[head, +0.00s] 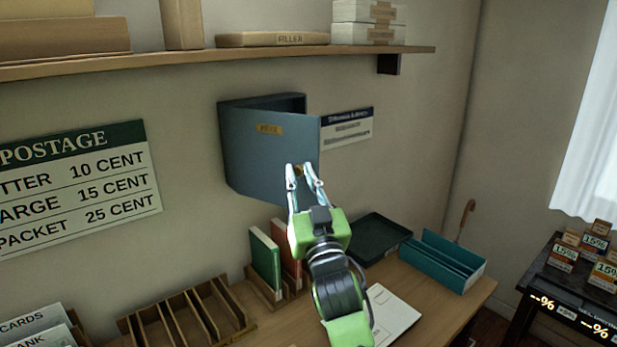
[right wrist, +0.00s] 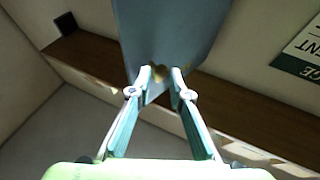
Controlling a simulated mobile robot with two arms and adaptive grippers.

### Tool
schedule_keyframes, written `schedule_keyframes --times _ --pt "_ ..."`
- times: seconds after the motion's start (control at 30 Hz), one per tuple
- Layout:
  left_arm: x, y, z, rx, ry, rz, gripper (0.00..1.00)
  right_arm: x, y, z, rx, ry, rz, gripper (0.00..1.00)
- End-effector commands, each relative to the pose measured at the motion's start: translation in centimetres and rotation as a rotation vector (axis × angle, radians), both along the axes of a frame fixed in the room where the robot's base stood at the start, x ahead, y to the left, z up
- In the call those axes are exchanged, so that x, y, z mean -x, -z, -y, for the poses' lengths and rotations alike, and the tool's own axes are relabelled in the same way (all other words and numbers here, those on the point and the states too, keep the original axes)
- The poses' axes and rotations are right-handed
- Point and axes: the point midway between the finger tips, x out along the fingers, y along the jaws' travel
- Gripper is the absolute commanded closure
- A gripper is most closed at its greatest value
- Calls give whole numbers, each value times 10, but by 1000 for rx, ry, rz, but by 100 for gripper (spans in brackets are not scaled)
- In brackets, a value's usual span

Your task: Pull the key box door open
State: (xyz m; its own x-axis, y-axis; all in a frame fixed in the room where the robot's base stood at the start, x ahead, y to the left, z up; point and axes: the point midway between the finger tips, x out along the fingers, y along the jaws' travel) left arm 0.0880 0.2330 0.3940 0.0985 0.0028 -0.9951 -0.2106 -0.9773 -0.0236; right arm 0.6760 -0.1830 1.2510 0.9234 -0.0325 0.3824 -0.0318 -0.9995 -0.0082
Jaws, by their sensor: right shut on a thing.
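The key box (head: 291,98) is a blue-grey metal box on the wall under the shelf. The door's right edge is away from the wall, and a dark gap shows along the top. My right gripper (head: 299,168) is at the door's lower right. In the right wrist view my right gripper (right wrist: 160,78) is shut on a small brass knob (right wrist: 159,72) on the door (right wrist: 172,30). The fingers mostly hide the knob in the head view. The inside of the box is mostly hidden. My left gripper is not in view.
A wooden shelf (head: 200,57) with boxes runs above. A desk below holds upright books (head: 265,262), a dark tray (head: 368,239), a teal tray (head: 443,261) and a wooden rack (head: 190,312). A notice (head: 348,128) hangs right of the door.

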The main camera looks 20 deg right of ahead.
Motion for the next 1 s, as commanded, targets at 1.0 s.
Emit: schedule_keyframes --times 1.0 --pt "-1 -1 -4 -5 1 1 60 1 -9 -12 0 -9 17 66"
